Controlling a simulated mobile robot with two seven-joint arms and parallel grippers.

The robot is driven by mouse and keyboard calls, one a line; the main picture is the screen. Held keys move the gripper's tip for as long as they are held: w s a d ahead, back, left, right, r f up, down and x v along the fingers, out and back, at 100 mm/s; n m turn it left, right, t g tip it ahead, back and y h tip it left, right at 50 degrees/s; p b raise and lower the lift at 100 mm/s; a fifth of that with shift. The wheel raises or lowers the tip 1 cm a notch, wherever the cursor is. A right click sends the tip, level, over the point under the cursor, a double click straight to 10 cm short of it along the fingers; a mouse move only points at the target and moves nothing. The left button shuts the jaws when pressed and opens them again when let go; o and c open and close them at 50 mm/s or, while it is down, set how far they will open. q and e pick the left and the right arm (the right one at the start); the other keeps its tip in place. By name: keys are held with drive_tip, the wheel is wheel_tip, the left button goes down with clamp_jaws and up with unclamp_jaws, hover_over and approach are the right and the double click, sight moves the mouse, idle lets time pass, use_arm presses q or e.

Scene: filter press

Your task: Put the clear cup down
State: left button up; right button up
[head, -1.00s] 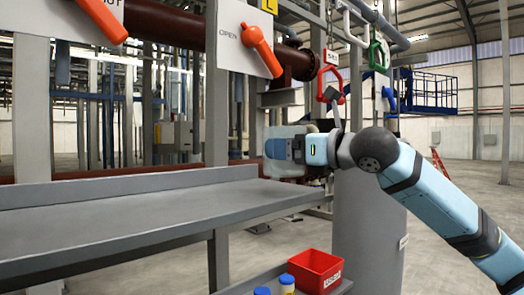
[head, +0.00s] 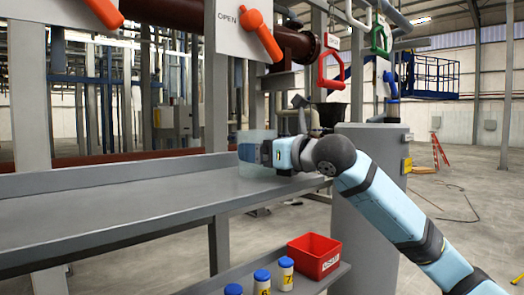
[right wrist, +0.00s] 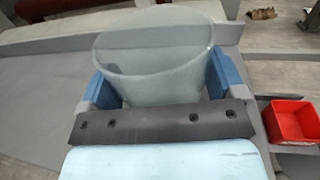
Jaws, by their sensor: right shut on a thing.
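The clear cup (head: 257,135) is upright over the right end of the grey bench (head: 130,213). My right gripper (head: 250,153) is shut on it, with the blue fingers on either side of its wall. In the right wrist view the cup (right wrist: 155,50) stands between the two blue fingers of the gripper (right wrist: 160,85), its round rim up, and it looks empty. Its base is low, at or just above the bench top; I cannot tell whether it touches. My left gripper is not in view.
A red bin (head: 315,257) and several blue-capped bottles (head: 262,280) stand on a lower shelf. Orange, red and green handles (head: 260,35) hang above. The bench top left of the cup is clear.

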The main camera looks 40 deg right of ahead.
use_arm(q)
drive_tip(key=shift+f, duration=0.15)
use_arm(e)
drive_tip(key=o, duration=0.7)
drive_tip(key=shift+f, duration=0.15)
drive_tip(key=shift+o, duration=0.2)
drive_tip(key=shift+r, duration=0.2)
drive_tip(key=shift+s+f, duration=0.1)
drive_tip(key=shift+s, duration=0.15)
drive_tip(key=b+v, duration=0.2)
drive_tip(key=v, duration=0.3)
drive_tip(key=shift+s+d+f, duration=0.1)
drive_tip(key=shift+s+d, duration=0.05)
drive_tip(key=shift+s, duration=0.05)
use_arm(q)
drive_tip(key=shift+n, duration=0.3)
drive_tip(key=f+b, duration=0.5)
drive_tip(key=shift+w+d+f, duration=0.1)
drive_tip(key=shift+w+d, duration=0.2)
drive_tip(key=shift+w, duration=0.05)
use_arm(e)
drive_tip(key=v, duration=0.6)
